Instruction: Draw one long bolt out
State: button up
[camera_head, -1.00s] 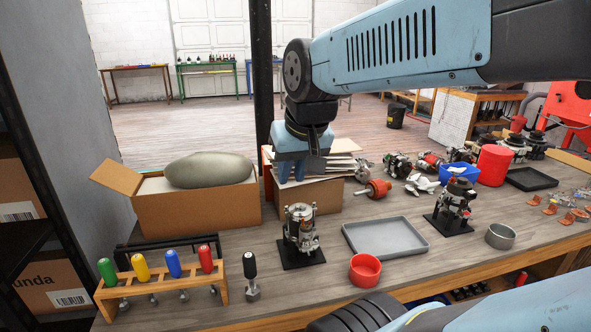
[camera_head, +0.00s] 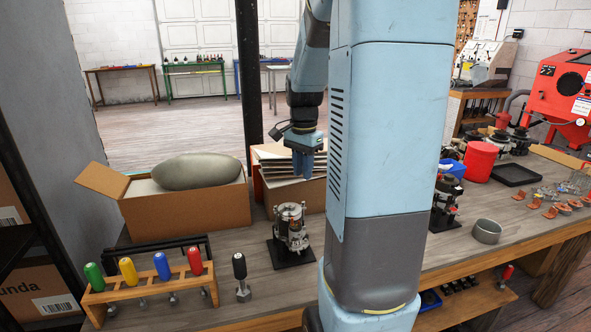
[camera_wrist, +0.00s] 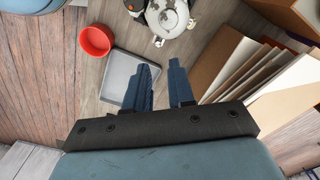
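An alternator (camera_head: 291,228) stands upright on a black base on the workbench. Its housing also shows at the top of the wrist view (camera_wrist: 168,16). Long bolts cannot be told apart on it at this size. My gripper (camera_head: 304,176) is in the air above and behind the alternator, by the stack of cardboard sheets, pointing down. In the wrist view my gripper (camera_wrist: 163,66) has its two blue fingers apart with nothing between them.
A rack (camera_head: 150,286) of colour-handled tools and a black-handled tool (camera_head: 240,272) stand left of the alternator. A cardboard box (camera_head: 190,216) holds a grey bag. Cardboard sheets (camera_head: 285,160) stand close to my gripper.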

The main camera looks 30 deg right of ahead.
jog(key=shift+w+d+f, duration=0.1)
jog(key=shift+f, duration=4.5)
jog(key=shift+c, duration=0.2)
grip_shut()
jog(key=shift+s+r, duration=0.2)
jog(key=shift+w, duration=0.2)
jog(key=shift+r, duration=0.15)
